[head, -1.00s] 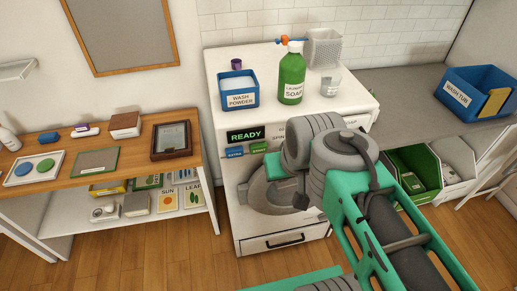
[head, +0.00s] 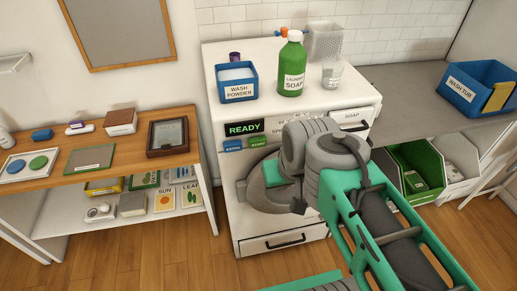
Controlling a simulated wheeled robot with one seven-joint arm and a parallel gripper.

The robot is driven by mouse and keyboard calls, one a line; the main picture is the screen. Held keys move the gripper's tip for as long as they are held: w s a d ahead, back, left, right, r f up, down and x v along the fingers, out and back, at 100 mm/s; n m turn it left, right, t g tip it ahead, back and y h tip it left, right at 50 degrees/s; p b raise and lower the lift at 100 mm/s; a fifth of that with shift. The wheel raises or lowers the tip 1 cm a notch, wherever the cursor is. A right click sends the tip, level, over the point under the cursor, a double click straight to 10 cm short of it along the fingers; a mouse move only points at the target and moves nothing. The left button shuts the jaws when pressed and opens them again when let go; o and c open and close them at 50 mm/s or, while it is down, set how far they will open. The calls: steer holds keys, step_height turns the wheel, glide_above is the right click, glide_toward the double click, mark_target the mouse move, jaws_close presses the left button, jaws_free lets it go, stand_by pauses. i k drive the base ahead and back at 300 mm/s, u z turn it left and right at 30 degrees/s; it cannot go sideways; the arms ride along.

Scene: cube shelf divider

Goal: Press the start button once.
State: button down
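The green start button (head: 261,142) is on the front panel of the white washing machine (head: 222,190), beside a blue button (head: 232,146). Above them a dark display (head: 243,128) reads READY in green. My grey and teal arm stands in front of the machine, just right of and below the start button. It covers part of the panel and the round door (head: 262,200). The start button itself is uncovered. My gripper's fingertips cannot be made out; the arm's own links hide that end.
On the machine top stand a blue wash powder box (head: 238,92), a green soap bottle (head: 291,68) and a clear cup (head: 331,75). A wooden shelf table (head: 120,165) is at left. A grey counter with a blue wash tub (head: 475,92) is at right.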

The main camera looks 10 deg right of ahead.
mark_target(257, 141)
steer(key=u, duration=3.15)
steer(key=k, duration=0.55)
steer(key=z, duration=0.45)
